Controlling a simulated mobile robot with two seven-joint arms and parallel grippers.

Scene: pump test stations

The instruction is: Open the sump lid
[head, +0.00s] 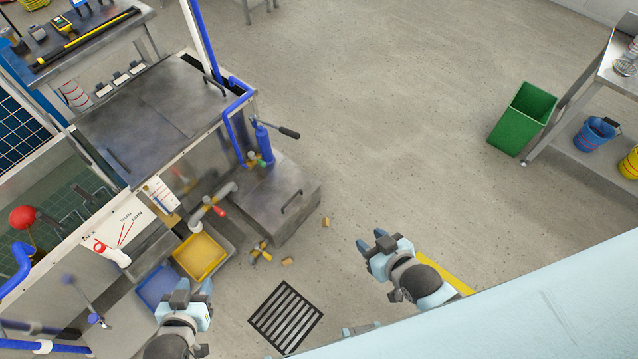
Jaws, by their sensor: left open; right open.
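A low grey metal box stands on the floor beside the pump station, and its flat lid (265,203) carries a bar handle (292,202) near its right edge. This looks like the sump lid, and it lies flat and closed. My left gripper (194,289) is open and empty, below and left of the box, over the blue tray. My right gripper (374,243) is open and empty over bare floor, right of the box and apart from it. Neither gripper touches the lid or its handle.
The station's big metal top (150,112) stands behind, with blue pipes (236,130) and a lever (289,132) near the box. A yellow tray (201,256), a blue tray (158,287) and a floor grate (285,317) lie in front. A green bin (522,118) stands right; mid-floor is clear.

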